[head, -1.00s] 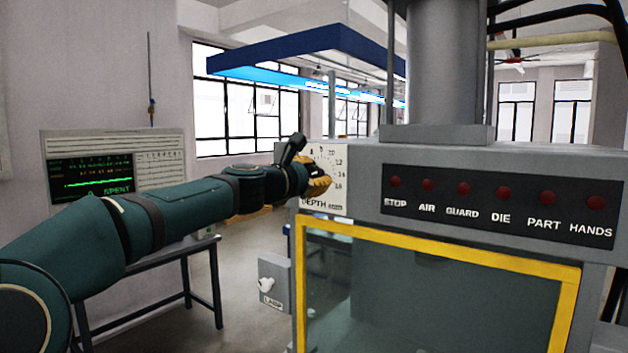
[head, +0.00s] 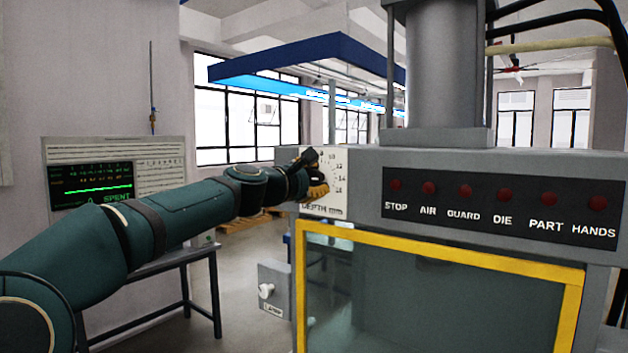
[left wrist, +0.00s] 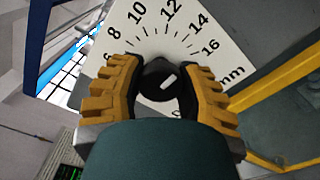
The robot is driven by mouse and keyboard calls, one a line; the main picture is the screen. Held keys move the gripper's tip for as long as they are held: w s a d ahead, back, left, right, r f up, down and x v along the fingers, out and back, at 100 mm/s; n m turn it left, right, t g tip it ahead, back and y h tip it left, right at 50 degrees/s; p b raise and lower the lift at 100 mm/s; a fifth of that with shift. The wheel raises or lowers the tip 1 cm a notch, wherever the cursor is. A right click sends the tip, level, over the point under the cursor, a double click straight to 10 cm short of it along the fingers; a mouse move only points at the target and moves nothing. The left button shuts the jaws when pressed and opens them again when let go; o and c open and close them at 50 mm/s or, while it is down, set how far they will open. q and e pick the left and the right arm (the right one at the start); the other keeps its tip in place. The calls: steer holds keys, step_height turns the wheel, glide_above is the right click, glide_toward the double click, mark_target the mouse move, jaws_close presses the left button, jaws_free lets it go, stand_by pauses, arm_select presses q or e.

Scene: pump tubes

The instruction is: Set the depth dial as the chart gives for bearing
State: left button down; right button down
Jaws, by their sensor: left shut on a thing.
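The depth dial is a black knob (left wrist: 158,80) with a white pointer mark, in front of a white scale plate (head: 338,163) lettered DEPTH. My left gripper (head: 316,180) is shut on the knob, with one yellow-brown finger on each side in the left wrist view (left wrist: 160,88). The numbers 6 to 16 and "mm" show there. The pointer slants up and right, toward the upper end of the scale near 14 to 16; the exact mark is unclear. The gripper hides the knob in the head view. My right gripper is not in view.
A pale board (head: 160,160) with small, unreadable rows stands at the left, beside a dark screen (head: 91,184) reading SPENT. Right of the dial is a panel (head: 500,206) with several red lamps. A yellow-framed guard (head: 440,251) and a lamp switch box (head: 274,290) are below.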

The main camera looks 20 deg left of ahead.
arm_select(q)
steer(key=c, duration=0.5)
jaws_free()
steer(key=shift+s+a, duration=0.1)
steer(key=v, duration=1.1)
steer(key=shift+s+a, duration=0.1)
steer(key=shift+s, duration=0.3)
